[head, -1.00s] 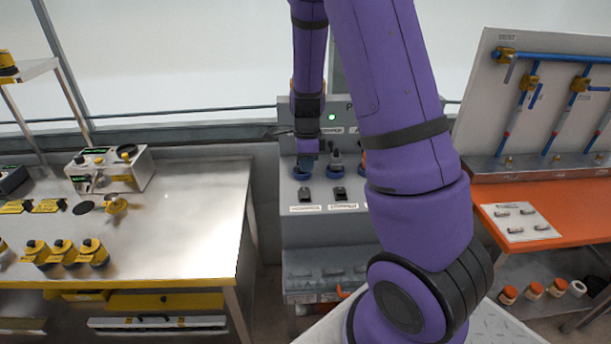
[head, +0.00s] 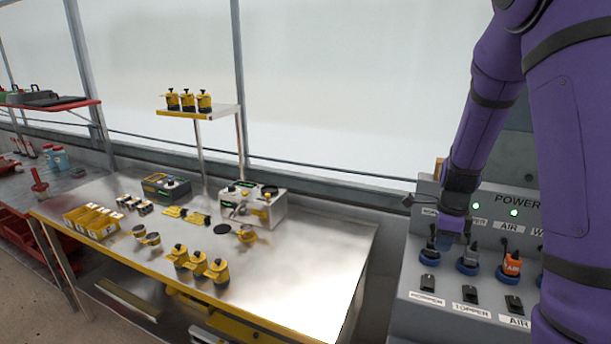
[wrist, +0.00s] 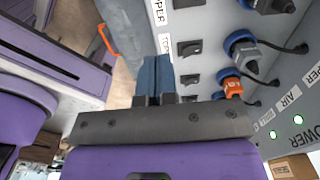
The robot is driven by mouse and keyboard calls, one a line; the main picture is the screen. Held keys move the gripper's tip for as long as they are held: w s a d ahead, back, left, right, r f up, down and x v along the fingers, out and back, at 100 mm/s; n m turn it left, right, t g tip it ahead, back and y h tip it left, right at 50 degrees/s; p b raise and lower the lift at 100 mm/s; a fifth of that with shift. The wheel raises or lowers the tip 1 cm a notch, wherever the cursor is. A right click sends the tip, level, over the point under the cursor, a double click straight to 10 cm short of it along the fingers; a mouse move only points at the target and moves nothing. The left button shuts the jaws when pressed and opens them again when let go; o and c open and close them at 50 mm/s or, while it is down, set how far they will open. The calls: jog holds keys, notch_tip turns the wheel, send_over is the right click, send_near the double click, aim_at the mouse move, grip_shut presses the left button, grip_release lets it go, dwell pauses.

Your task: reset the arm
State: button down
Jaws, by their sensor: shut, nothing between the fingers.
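My purple arm (head: 490,100) reaches down at the right of the head view. My gripper (head: 444,241) is at the front of the grey power panel (head: 478,195), close to the leftmost blue socket. In the wrist view my gripper (wrist: 157,80) has its two blue-grey fingers together with nothing between them. I cannot tell whether the fingertips touch the panel. The arm hides the panel's right part in the head view.
The panel has blue sockets with plugs, an orange lockout piece (head: 511,264), black switches (head: 471,293) and green lights (head: 514,212). A small raised shelf (head: 199,112) stands behind.

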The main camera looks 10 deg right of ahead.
jog(key=s+a+r+n+t, duration=0.1)
jog(key=s+a+r+n, duration=0.25)
jog(key=r, duration=0.25)
jog(key=s+a+r+n+t+y, duration=0.1)
jog(key=s+a+r+n, duration=0.15)
jog(key=r+n, duration=0.3)
jog(key=s+a+r+n+t, duration=0.1)
jog(key=s+a+r+n, duration=0.25)
jog(key=r, duration=0.25)
jog(key=s+a+r+n+t, duration=0.1)
jog(key=s+a+r+n, duration=0.1)
jog(key=s+n, duration=0.4)
jog(key=s+a+r+n+t+h, duration=0.1)
jog(key=s+a+r+n, duration=0.1)
jog(key=s+r+n, duration=0.3)
jog(key=shift+s+a+n, duration=0.25)
jog(key=shift+s+n, duration=0.4)
jog(key=shift+s, duration=0.4)
